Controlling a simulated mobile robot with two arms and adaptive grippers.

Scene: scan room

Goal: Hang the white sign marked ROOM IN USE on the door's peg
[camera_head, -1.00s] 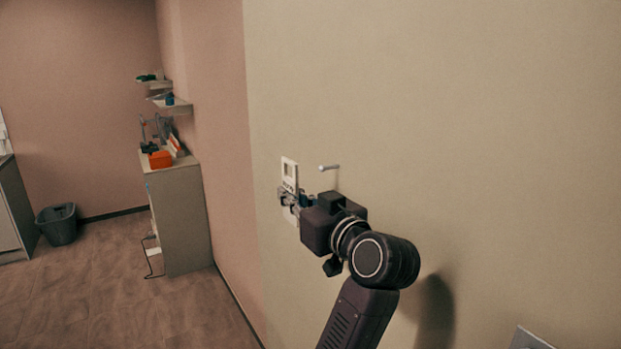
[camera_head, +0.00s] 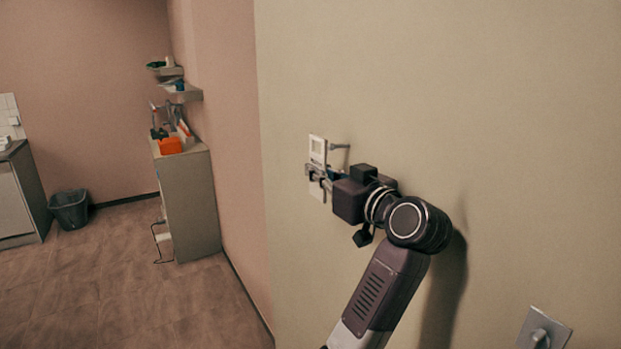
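The white sign (camera_head: 317,144) is a small upright plate with a square opening near its top. Its lettering is not legible at this size. The metal peg (camera_head: 340,146) sticks out just right of the sign's top. The peg's tip reaches the sign's right edge in the picture; I cannot tell whether it is behind the sign or in its opening. My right gripper is not in view.
The pale door (camera_head: 480,110) fills the right side, with a metal handle plate (camera_head: 541,329) low at right. At left, a cabinet (camera_head: 190,205) carries an orange box (camera_head: 170,145) below small shelves (camera_head: 183,93). A grey bin (camera_head: 69,209) stands on open floor.

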